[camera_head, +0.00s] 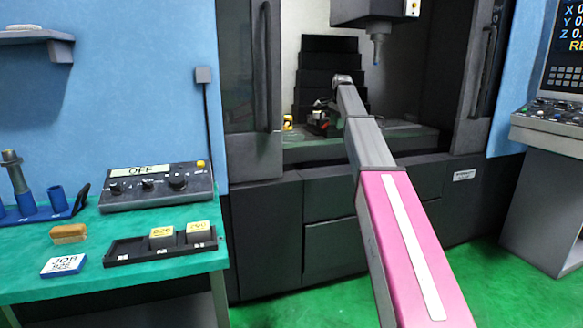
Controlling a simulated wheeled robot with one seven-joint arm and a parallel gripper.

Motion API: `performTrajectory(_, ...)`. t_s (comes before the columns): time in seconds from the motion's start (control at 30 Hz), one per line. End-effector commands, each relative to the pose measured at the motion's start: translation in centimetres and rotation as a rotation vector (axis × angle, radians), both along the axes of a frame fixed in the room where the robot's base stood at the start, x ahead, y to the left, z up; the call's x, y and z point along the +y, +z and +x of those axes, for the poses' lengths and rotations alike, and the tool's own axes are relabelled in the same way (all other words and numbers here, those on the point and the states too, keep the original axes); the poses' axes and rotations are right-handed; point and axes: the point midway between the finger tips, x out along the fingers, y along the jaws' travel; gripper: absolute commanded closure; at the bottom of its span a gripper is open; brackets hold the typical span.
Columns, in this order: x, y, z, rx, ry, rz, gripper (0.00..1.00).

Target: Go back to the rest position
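My arm reaches from the bottom right, with its pink and grey links, through the open front of the dark machine (275,225). My gripper (324,118) is at the far end, low over the machine's work area. It is small and partly hidden behind the arm, so its fingers are unclear and I cannot tell whether it holds anything. A small yellow object (288,122) is just left of it. The spindle head (377,45) hangs above and to the right of the arm's end, apart from it.
A green-topped bench (190,265) at left carries a control box (155,187) reading OFF, a black tray (130,249) with two yellow-topped blocks, a brush (68,234), a JOB card (63,265) and a blue holder (40,213). A control console (550,130) stands at right. Green floor shows between.

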Motion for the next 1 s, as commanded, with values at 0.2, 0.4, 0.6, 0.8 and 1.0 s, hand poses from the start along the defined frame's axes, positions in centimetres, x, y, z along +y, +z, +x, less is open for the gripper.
performTrajectory(0.2, 0.3, -9.7, -5.0, 0.018, 0.13, -0.025, 0.6)
performTrajectory(0.4, 0.6, -20.2, -11.3, 0.035, 0.303, -0.056, 0.6)
performTrajectory(0.6, 0.9, -29.2, -18.7, 0.055, 0.478, -0.084, 0.6)
performTrajectory(0.8, 1.1, -36.8, -26.8, 0.073, 0.654, -0.105, 0.6)
performTrajectory(1.0, 1.3, -42.8, -35.6, 0.09, 0.834, -0.123, 0.6)
